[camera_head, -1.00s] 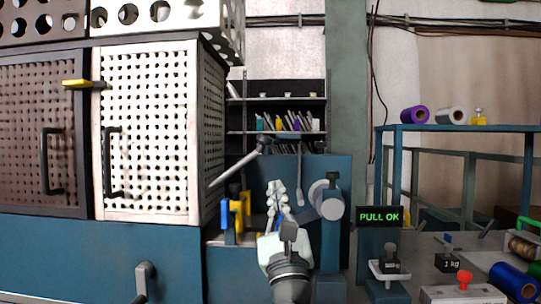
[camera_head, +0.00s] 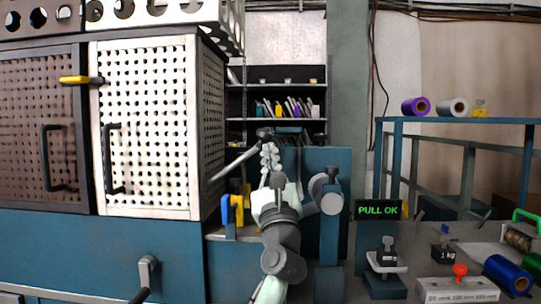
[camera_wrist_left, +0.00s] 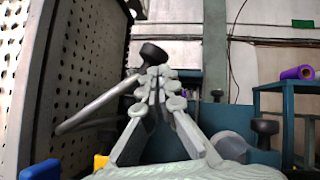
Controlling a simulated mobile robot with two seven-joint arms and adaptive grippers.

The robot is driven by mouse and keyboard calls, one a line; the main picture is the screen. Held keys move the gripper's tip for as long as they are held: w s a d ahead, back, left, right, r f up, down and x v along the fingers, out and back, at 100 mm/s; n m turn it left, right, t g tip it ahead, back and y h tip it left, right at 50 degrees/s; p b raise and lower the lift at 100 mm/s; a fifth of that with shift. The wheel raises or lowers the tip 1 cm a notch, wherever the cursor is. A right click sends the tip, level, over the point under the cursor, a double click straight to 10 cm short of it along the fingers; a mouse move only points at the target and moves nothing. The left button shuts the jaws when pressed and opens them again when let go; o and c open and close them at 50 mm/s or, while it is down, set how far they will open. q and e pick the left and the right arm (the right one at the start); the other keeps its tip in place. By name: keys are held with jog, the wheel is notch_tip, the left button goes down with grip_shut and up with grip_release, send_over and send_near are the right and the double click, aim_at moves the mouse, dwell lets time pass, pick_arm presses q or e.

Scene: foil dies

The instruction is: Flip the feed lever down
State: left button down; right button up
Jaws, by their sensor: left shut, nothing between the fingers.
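The feed lever (camera_head: 237,162) is a grey bar with a black knob. It slants up to the right beside the white perforated door. Its knob (camera_head: 265,134) is just above my left gripper (camera_head: 270,156), which is shut and empty and points upward. In the left wrist view the lever bar (camera_wrist_left: 95,108) rises from the left to its black knob (camera_wrist_left: 152,54). The shut fingertips (camera_wrist_left: 160,78) appear just below the knob and hide part of its underside. Whether they touch it I cannot tell. My right gripper is in neither view.
The perforated cabinet (camera_head: 150,125) closes off the left. A yellow and blue part (camera_head: 231,210) sits low by the lever. A grey cylinder with a black knob (camera_head: 331,200) is to the right. A screen (camera_head: 379,210) reads PULL OK, with weights and spools further right.

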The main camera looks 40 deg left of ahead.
pick_arm(q)
jog(key=s+a+r+n+g+y, duration=0.2)
jog(key=a+r+n+g+y, duration=0.1)
jog(key=n+g, duration=0.4)
notch_tip(320, 180, up, 3)
jog(key=a+n+p, duration=0.1)
jog(key=n, duration=0.1)
jog(key=shift+s+n, duration=0.25)
jog(key=shift+n, duration=0.15)
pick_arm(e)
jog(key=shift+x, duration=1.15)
pick_arm(q)
jog(key=shift+f, duration=0.1)
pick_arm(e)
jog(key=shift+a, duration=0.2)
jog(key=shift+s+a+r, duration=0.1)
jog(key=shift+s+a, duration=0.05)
